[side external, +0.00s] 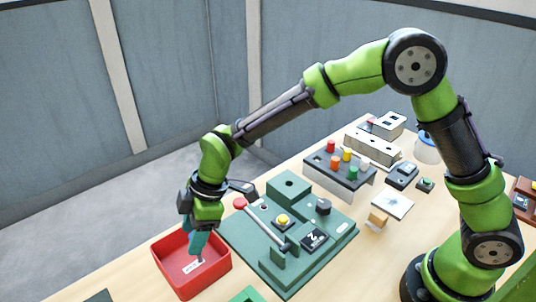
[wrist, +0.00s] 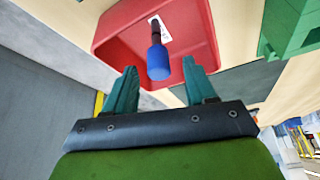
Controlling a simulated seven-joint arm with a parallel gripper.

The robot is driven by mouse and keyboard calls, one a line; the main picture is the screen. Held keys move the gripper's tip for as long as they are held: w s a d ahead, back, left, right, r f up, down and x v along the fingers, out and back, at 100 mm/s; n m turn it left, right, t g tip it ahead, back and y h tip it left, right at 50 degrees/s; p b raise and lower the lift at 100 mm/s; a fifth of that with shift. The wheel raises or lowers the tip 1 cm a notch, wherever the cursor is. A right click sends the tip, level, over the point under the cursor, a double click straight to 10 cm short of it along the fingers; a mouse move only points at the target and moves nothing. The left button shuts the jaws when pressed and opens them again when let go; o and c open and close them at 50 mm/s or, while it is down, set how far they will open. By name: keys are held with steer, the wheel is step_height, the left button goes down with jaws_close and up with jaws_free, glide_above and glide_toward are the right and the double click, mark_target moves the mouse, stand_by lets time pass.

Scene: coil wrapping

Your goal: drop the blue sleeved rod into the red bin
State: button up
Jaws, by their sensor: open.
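The red bin (side external: 163,262) stands at the table's left front corner in the side view; it fills the upper middle of the wrist view (wrist: 113,35). My gripper (side external: 198,243) points down into the bin's opening. In the wrist view its teal fingers (wrist: 160,72) are open, with a gap on each side of the blue sleeved rod (wrist: 158,64). The rod's blue end faces the camera and its dark end points to the bin floor. In the side view the fingers mostly hide the rod. I cannot tell whether the rod touches the floor.
A green fixture board (side external: 265,250) with a bar, a yellow button and blocks stands just right of the bin. Behind it are a block with coloured pegs (side external: 340,165), a white plate (side external: 392,205) and small boxes. A white label (side external: 193,266) lies in the bin.

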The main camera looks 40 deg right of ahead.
steer(key=v, duration=1.6)
steer(key=shift+r, duration=0.25)
steer(key=shift+s+d, duration=0.1)
steer(key=shift+d, duration=0.05)
steer(key=s+d+m+t+h, duration=0.1)
steer(key=s+d+m+t, duration=0.2)
steer(key=s+d+m, duration=0.5)
steer(key=s+d+r+m+t+h, duration=0.1)
steer(key=s+d+m+t, duration=0.1)
steer(key=s+d+m, duration=0.5)
steer(key=shift+s+d+r+m+t, duration=0.35)
steer(key=shift+d+m, duration=1.25)
steer(key=shift+d, duration=1.6)
steer(key=shift+f, duration=0.1)
